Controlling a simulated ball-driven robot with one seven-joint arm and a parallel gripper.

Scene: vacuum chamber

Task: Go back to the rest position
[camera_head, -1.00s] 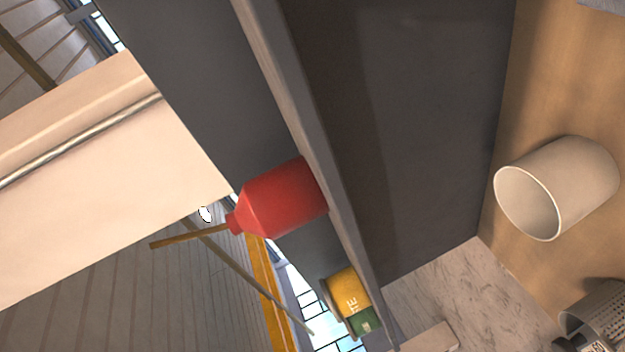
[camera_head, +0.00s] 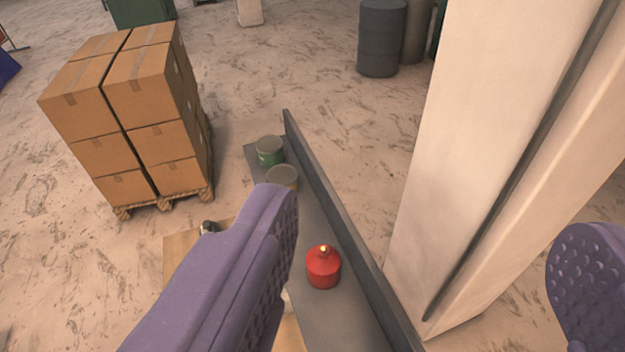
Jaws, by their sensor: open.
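My gripper (camera_head: 425,265) is open and empty. Its purple left finger reaches up from the bottom left, and its other finger shows at the right edge. Between the fingers, lower and apart from them, a red bottle (camera_head: 323,268) stands upright on a grey shelf (camera_head: 335,320). The left finger hides part of the shelf and what lies beside it.
A green can (camera_head: 269,150) and a yellowish can (camera_head: 283,177) stand farther along the shelf. A pale column (camera_head: 480,170) rises close on the right. Stacked cardboard boxes (camera_head: 130,115) stand on a pallet at upper left. A grey barrel (camera_head: 381,40) stands behind. Floor between is clear.

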